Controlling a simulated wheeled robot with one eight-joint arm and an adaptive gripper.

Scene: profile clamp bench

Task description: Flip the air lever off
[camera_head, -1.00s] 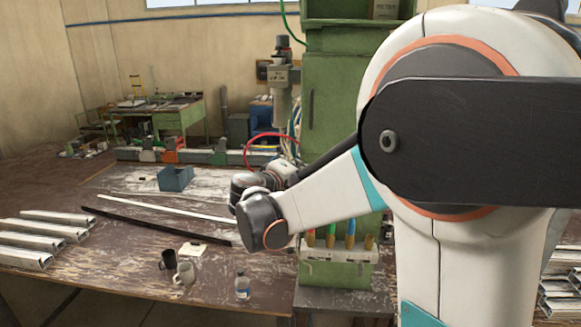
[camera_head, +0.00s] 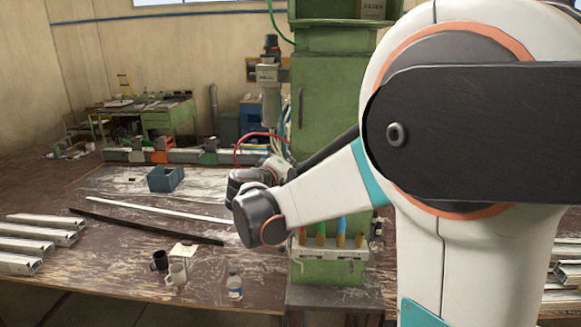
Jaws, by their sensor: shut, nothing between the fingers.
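I cannot make out the air lever in this view. A green machine column (camera_head: 335,95) stands right of centre. An upright pneumatic unit (camera_head: 270,80) with a grey head and hoses stands at its left side, and a red hose (camera_head: 262,134) curves near its foot. My arm reaches across the column's front, and its wrist joints are in front of the column's lower left side. My gripper's fingers do not show; they are hidden behind my arm links.
A holder with coloured-handled tools (camera_head: 330,250) is on the column.

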